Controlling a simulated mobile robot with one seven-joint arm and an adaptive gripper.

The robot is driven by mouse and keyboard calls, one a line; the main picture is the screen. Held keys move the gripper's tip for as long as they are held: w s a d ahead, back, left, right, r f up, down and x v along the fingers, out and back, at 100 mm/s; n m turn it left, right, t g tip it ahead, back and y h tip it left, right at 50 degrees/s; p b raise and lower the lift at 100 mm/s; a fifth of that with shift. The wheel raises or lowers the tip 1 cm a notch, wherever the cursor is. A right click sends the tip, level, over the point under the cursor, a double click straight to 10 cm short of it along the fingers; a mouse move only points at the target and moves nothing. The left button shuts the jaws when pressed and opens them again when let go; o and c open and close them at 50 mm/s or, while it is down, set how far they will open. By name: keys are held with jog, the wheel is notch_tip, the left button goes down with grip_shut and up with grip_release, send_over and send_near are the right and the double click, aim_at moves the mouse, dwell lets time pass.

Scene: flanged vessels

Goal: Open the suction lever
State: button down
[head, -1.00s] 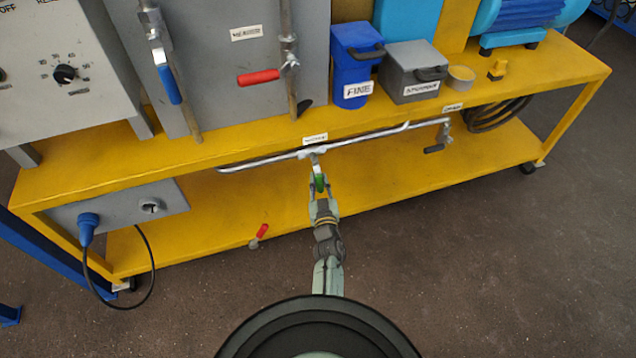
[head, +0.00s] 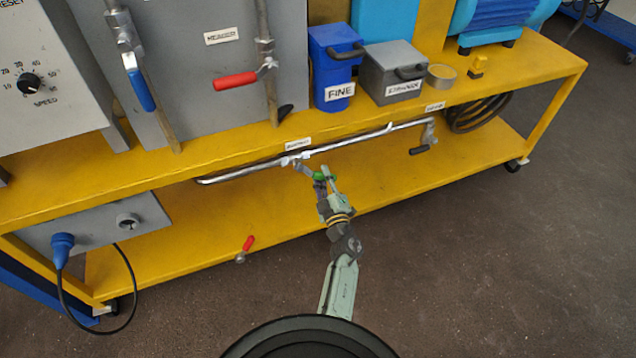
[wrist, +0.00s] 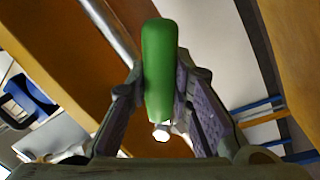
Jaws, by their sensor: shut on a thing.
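The suction lever has a green handle (head: 319,177) on a metal pipe (head: 350,141) that runs under the yellow shelf edge, near a small white label whose text I cannot read. In the wrist view the green handle (wrist: 158,70) stands between both finger pads. My gripper (head: 326,184) is shut on the green handle, and it also shows in the wrist view (wrist: 160,95). In the head view the lever slants down and to the right from the pipe. The fingertips partly cover the handle.
A red-handled lever (head: 248,243) sits on the lower shelf, left of my arm. A dark-handled valve (head: 420,150) hangs at the pipe's right end. The yellow bench (head: 480,160) spans above and behind my gripper. The floor on the right is clear.

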jog(key=n, duration=0.1)
jog(key=r+n, duration=0.1)
jog(key=n, duration=0.1)
jog(key=d+r+n+y, duration=0.1)
jog(key=shift+w+d+r+b, duration=0.1)
jog(key=shift+w+r+b, duration=0.15)
jog(key=shift+b, duration=0.05)
jog(key=shift+r+n+y, duration=0.35)
jog(key=shift+r+n, duration=0.25)
jog(key=shift+n, duration=0.5)
jog(key=shift+r+n+y, duration=0.35)
jog(key=shift+r+n, duration=0.25)
jog(key=shift+n, duration=0.5)
jog(key=c, duration=1.7)
grip_release()
jog(key=shift+o, duration=1.4)
jog(key=shift+f, duration=0.1)
jog(key=shift+s+d+f, duration=0.1)
jog(key=shift+s, duration=0.05)
jog(key=v, duration=1.1)
jog(key=shift+s, duration=0.3)
